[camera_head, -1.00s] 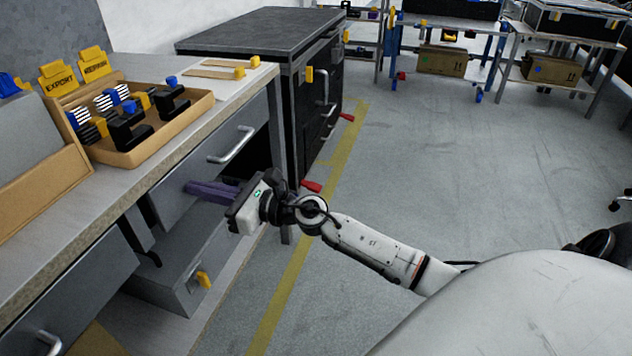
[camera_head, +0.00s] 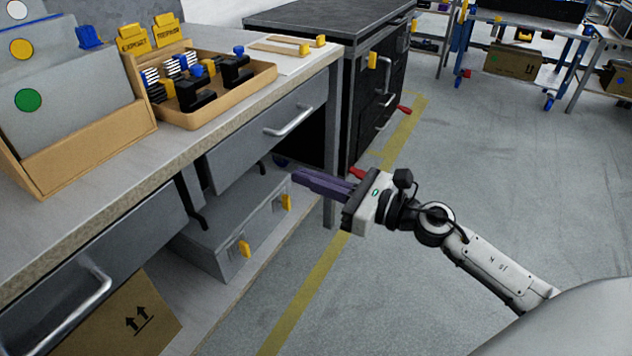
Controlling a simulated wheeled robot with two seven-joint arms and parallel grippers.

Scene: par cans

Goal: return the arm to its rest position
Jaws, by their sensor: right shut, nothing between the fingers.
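My right arm (camera_head: 490,272) comes in from the lower right. Its gripper (camera_head: 298,177) has purple fingers, shut with nothing between them. The fingers point left, toward the workbench. In the picture they lie just right of the grey drawer with a silver handle (camera_head: 289,121) and above the grey case (camera_head: 235,232). I cannot tell exactly how far the fingertips are from the bench. My left gripper is out of view.
The workbench (camera_head: 150,160) carries a cardboard tray (camera_head: 262,78) with black and blue parts. A dark cabinet (camera_head: 330,18) stands behind. A cardboard box (camera_head: 120,325) is on the lower shelf. The floor (camera_head: 500,150) to the right is clear.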

